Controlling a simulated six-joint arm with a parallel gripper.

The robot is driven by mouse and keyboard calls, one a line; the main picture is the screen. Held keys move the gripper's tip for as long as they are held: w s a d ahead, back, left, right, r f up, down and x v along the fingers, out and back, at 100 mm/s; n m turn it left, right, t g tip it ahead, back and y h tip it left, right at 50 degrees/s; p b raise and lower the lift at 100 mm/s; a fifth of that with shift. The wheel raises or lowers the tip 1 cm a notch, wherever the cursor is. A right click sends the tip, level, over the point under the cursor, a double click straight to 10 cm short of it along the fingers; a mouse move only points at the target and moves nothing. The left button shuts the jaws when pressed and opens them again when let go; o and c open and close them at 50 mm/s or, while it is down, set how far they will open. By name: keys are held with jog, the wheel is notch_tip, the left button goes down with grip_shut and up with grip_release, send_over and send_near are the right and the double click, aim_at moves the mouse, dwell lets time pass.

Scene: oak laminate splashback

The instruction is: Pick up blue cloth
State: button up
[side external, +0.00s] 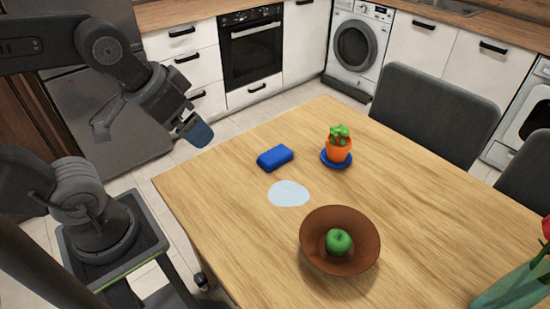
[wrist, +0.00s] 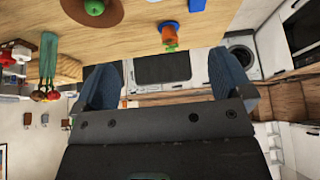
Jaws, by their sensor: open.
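The blue cloth (side external: 275,157), a folded block-like bundle, lies on the wooden table left of the potted plant in the side view. It shows partly at the top edge of the wrist view (wrist: 196,5). My gripper (side external: 190,126) is raised beyond the table's left corner, to the left of the cloth and apart from it. In the wrist view my gripper (wrist: 163,63) has its two blue-padded fingers spread wide with nothing between them.
An orange pot (side external: 338,153) with a green plant stands on a blue saucer (side external: 327,163). A pale flat round patch (side external: 289,193) lies near the cloth. A brown bowl (side external: 315,222) holds a green apple (side external: 339,242). A vase (side external: 515,288) stands at the right.

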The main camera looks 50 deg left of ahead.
jog(key=w+a+g, duration=0.2)
jog(key=w+a, duration=0.1)
jog(key=w, duration=0.8)
jog(key=g, duration=0.4)
send_over(275, 154)
jog(key=f, duration=2.7)
jog(key=shift+s+a+f, duration=0.15)
jog(key=shift+s+f, duration=0.15)
jog(key=shift+f, duration=0.1)
jog(key=shift+w+f, duration=0.15)
jog(key=shift+f, duration=1.35)
jog(key=shift+w+f, duration=0.1)
jog(key=shift+f, duration=1.35)
jog(key=c, duration=1)
jog(key=shift+r, duration=0.1)
